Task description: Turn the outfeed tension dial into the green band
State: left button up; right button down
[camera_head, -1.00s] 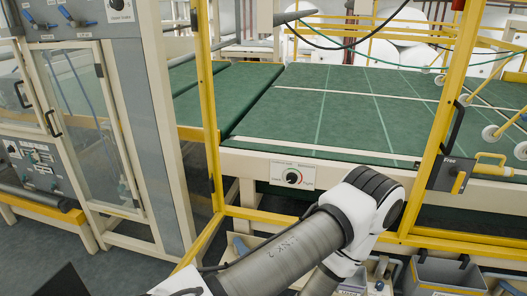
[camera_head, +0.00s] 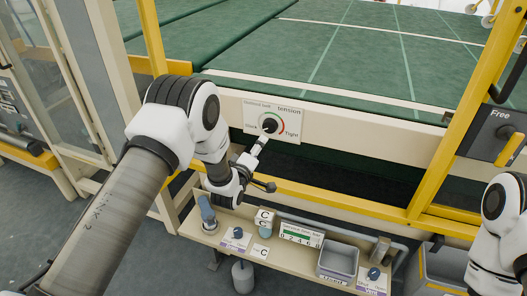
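The outfeed tension dial (camera_head: 270,125) is a black round knob on a white plate (camera_head: 250,107) on the cream beam, marked "tension", with "Tight" at its right. A coloured arc shows around the knob, but the pointer's exact position against the green band is too small to read. My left arm comes in from the left and bends down in front of the beam. My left gripper (camera_head: 257,147) is close to the knob from below left, its tip at or just before it. Contact and finger opening cannot be told. Only my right arm's white links show at the right edge; its gripper is hidden.
Yellow frame posts and a low yellow rail (camera_head: 340,198) surround the dial. Below is a cream shelf (camera_head: 215,233) with knobs, a gauge and a grey bin (camera_head: 338,260). A "Free" lever box (camera_head: 490,138) is at right. The green belt (camera_head: 330,55) lies behind.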

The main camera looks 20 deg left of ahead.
aim_at(267, 128)
pick_arm(q)
jog(key=shift+n+t, duration=0.4)
jog(key=shift+t, duration=0.1)
jog(key=w, duration=0.3)
jog(key=w+r, duration=0.1)
jog(key=w, duration=0.2)
jog(key=w+r, duration=0.1)
jog(key=w, duration=0.2)
jog(key=shift+w+d+r+p, duration=0.1)
jog(key=shift+d+r+p, duration=0.05)
jog(key=shift+d+p, duration=0.15)
jog(key=c, duration=1.2)
